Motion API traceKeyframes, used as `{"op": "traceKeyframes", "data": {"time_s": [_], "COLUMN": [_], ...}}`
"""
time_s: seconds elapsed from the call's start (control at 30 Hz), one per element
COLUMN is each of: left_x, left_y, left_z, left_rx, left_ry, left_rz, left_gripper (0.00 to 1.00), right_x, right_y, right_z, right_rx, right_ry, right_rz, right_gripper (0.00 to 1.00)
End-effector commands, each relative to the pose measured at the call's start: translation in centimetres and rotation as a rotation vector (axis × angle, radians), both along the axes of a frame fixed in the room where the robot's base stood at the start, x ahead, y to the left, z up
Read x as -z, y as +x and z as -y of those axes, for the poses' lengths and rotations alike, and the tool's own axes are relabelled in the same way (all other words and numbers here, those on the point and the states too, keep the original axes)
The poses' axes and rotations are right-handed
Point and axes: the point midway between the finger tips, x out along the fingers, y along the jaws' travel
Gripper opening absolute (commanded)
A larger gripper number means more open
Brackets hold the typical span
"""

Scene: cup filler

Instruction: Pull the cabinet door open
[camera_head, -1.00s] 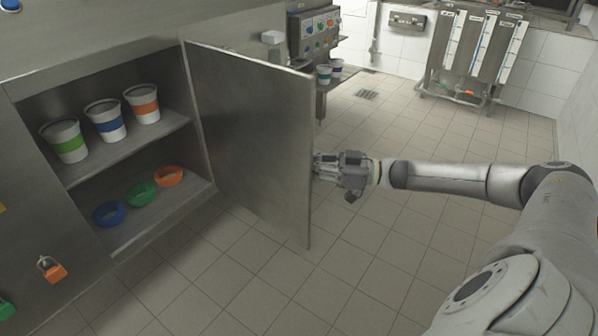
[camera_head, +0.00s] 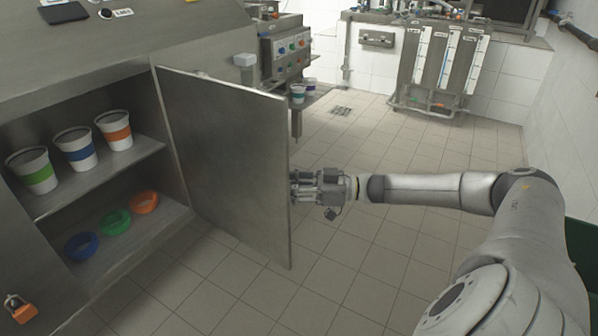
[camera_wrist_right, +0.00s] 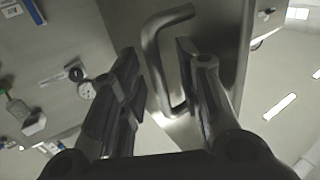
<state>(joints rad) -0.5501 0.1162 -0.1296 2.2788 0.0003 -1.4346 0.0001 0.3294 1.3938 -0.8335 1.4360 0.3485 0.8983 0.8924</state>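The metal cabinet door (camera_head: 222,165) stands wide open, swung out from the cabinet on the left. Its inner face shows in the head view. My right gripper (camera_head: 296,187) is at the door's free edge, on the outer side, with its fingertips partly hidden by the door. In the right wrist view, the bent bar handle (camera_wrist_right: 156,62) lies between the two fingers of my right gripper (camera_wrist_right: 158,58). The fingers are apart. The handle is close to the right finger, with a gap to the left one; contact is unclear. My left gripper is not in view.
In the cabinet, cups with green, blue and orange bands stand on the upper shelf (camera_head: 100,180). Blue, green and orange rings lie below. An orange padlock (camera_head: 22,312) hangs at lower left. A dispenser panel (camera_head: 287,50) stands behind the door. The tiled floor (camera_head: 400,140) is clear.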

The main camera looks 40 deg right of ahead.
Motion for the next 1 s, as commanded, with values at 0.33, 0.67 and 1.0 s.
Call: {"op": "traceKeyframes", "data": {"time_s": [0.33, 0.67, 1.0], "left_x": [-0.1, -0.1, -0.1], "left_y": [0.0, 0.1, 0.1], "left_z": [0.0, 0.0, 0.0], "left_rx": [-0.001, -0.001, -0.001], "left_ry": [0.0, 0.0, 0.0], "left_rz": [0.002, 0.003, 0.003], "left_gripper": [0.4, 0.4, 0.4], "right_x": [0.1, 0.1, 0.0], "right_y": [-4.6, -8.0, -8.4], "right_z": [4.5, 7.8, 8.1], "right_rx": [0.002, 0.001, 0.0], "right_ry": [-0.006, -0.001, 0.001], "right_rz": [-0.006, -0.002, 0.001], "right_gripper": [0.32, 0.32, 0.32]}}
